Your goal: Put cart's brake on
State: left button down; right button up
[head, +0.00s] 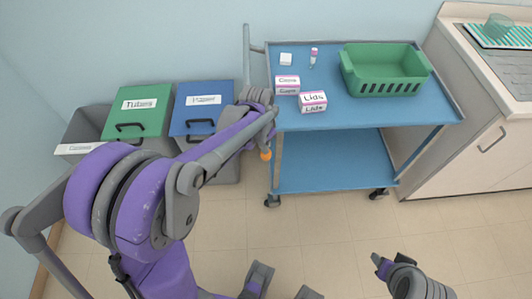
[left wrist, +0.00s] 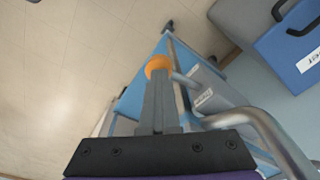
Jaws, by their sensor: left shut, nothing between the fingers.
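The blue cart (head: 330,176) stands against the wall, with a grey push handle (head: 246,55) at its left end. An orange ball knob (head: 265,155), perhaps the brake lever's end, shows by the cart's near left leg. My left gripper (left wrist: 158,88) is shut and empty, its fingertips right at the orange knob (left wrist: 158,66) in the left wrist view; whether they touch cannot be told. In the head view my left arm partly hides the cart's left end. Part of my right arm (head: 405,280) shows at the lower right; its fingers are not clear.
The cart's top carries a green basket (head: 385,72), a Lids box (head: 312,102), another small box (head: 287,84) and small items. Green (head: 140,105) and blue (head: 200,98) bins stand left of it. A counter (head: 465,155) stands close on the right. The floor in front is clear.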

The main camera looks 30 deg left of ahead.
pick_arm(q)
jog(key=shift+w, duration=0.1)
notch_tip(320, 180, down, 4)
jog(key=b, duration=0.2)
jog(key=shift+b, duration=0.4)
jog(key=shift+r, duration=0.35)
jog(key=s, duration=0.1)
jog(key=s+p, duration=0.1)
jog(key=s+a+r, duration=0.1)
notch_tip(320, 180, up, 11)
jog(key=p, duration=0.2)
jog(key=shift+s+a, duration=0.15)
jog(key=shift+s, duration=0.3)
jog(key=shift+f, duration=0.15)
